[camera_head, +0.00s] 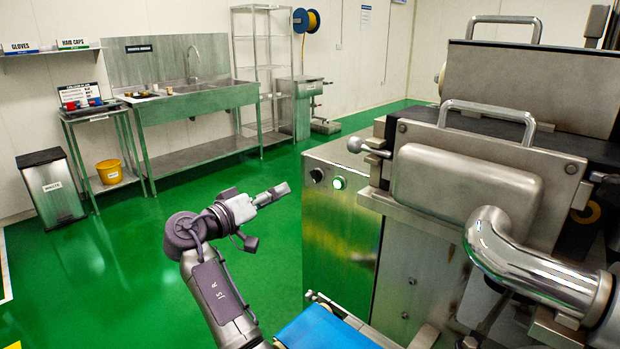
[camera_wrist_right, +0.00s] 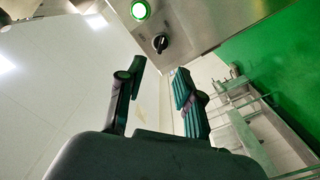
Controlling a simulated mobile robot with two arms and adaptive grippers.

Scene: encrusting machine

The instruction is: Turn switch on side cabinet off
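The side cabinet (camera_head: 341,235) is a steel box on the near left of the encrusting machine. Its panel has a black rotary switch (camera_head: 316,175) and a lit green round button (camera_head: 339,183). My right gripper (camera_head: 284,189) is left of the switch and a little lower in the head view, apart from it, fingers pointing toward the cabinet. In the right wrist view its two fingers (camera_wrist_right: 160,77) are spread with nothing between them. There, the switch (camera_wrist_right: 160,43) shows beyond the fingertips, and the lit button (camera_wrist_right: 140,10) is at the top. My left gripper is not in view.
A metal ball-ended handle (camera_head: 368,147) sticks out above the panel. A blue conveyor belt (camera_head: 325,330) lies below the cabinet. The green floor (camera_head: 150,260) left of my right arm is open. A sink table (camera_head: 195,100) stands at the back wall.

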